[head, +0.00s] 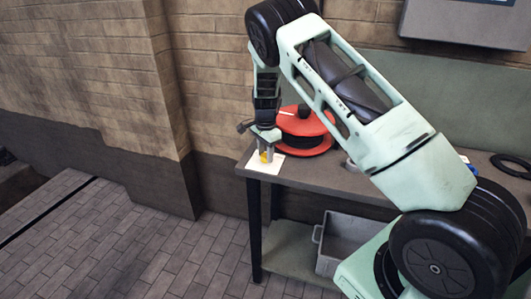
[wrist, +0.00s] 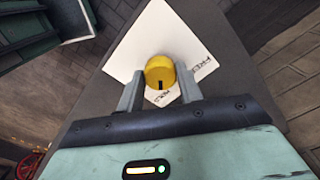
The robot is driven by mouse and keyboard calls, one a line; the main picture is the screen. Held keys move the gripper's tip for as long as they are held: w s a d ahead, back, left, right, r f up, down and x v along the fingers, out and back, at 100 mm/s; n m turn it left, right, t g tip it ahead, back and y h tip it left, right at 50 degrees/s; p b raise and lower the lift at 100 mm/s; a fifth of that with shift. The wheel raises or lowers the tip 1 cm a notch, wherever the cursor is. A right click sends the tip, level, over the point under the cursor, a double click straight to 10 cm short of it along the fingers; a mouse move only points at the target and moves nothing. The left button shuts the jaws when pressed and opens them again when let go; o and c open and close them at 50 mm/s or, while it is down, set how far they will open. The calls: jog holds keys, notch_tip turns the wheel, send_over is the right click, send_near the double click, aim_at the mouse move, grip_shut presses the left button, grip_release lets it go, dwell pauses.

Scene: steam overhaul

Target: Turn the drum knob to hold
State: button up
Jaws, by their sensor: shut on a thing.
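The drum knob is a small round yellow knob (wrist: 160,73) with a dark pointer mark. It stands on a white card (wrist: 187,37) with lettering, of which "FREE" and "HOLD" partly show, near the table's left corner. In the wrist view the pointer mark points down toward my gripper, near the "HOLD" lettering. My gripper (wrist: 160,85) is shut on the knob, one finger on each side. In the head view my gripper (head: 266,150) reaches down over the card (head: 258,164), and the yellow knob (head: 265,157) shows between its fingers.
A red reel (head: 303,121) with black winding stands on the table (head: 330,174) just right of my gripper. A grey bin (head: 345,238) sits on the shelf below. A brick wall is behind. The floor left of the table is clear.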

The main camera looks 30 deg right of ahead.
dwell(0.4)
jog(key=o, duration=1)
jog(key=shift+r, duration=0.1)
notch_tip(320, 180, up, 17)
jog(key=b, duration=0.3)
jog(key=shift+r, duration=0.15)
